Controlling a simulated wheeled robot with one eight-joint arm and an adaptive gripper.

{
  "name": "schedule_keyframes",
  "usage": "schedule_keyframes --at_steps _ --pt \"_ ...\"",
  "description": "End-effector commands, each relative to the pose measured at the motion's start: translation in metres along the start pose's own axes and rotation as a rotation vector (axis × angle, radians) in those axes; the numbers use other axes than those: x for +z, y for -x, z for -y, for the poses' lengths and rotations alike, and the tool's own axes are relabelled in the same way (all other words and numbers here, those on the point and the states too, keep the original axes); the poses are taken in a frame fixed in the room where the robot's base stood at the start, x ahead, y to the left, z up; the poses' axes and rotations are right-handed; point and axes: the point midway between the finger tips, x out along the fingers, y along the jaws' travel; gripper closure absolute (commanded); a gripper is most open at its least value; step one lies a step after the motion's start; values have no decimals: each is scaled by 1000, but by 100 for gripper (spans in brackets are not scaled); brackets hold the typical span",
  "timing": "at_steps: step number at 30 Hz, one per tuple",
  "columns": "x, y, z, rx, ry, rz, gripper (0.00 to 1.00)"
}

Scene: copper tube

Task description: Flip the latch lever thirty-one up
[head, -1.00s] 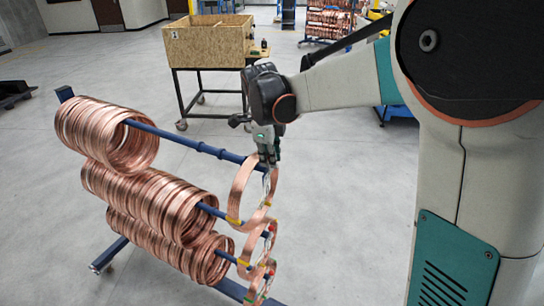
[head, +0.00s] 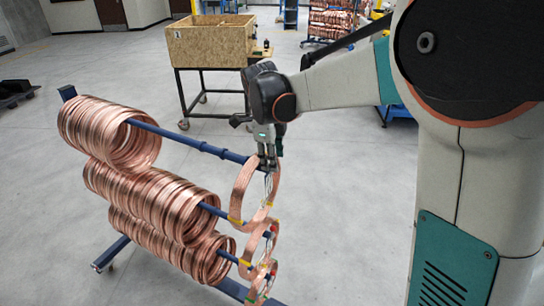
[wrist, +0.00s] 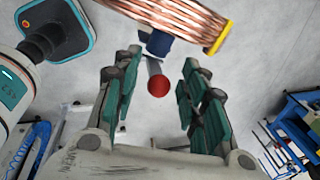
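A red ball knob (wrist: 158,86) on a short grey lever (wrist: 154,66) shows in the wrist view, joined to the dark blue end of a rack arm (wrist: 158,43). My gripper (wrist: 156,97) is open, with its green-padded fingers on either side of the red knob and a gap on both sides. In the head view my gripper (head: 267,168) points down at the near end of the top blue rack arm (head: 190,140). There the lever is hidden behind the fingers. No number on the latch is legible.
Copper coils (head: 110,135) hang on the blue rack's arms. A copper coil with a yellow band (wrist: 180,18) is close beyond the knob. A wooden crate (head: 208,45) stands on a cart behind. Grey floor is open around the rack.

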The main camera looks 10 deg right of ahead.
Motion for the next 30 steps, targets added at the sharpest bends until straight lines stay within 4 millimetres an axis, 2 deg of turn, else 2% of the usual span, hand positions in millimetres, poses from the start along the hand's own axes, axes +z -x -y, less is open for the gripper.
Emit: schedule_keyframes --at_steps 5,12,18,24,30 --pt "0 20 0 0 1 0 61" --pt "0 70 0 0 1 0 61" --pt "0 102 0 0 1 0 61" --pt "0 117 0 0 1 0 61" --pt "0 118 0 0 1 0 61"
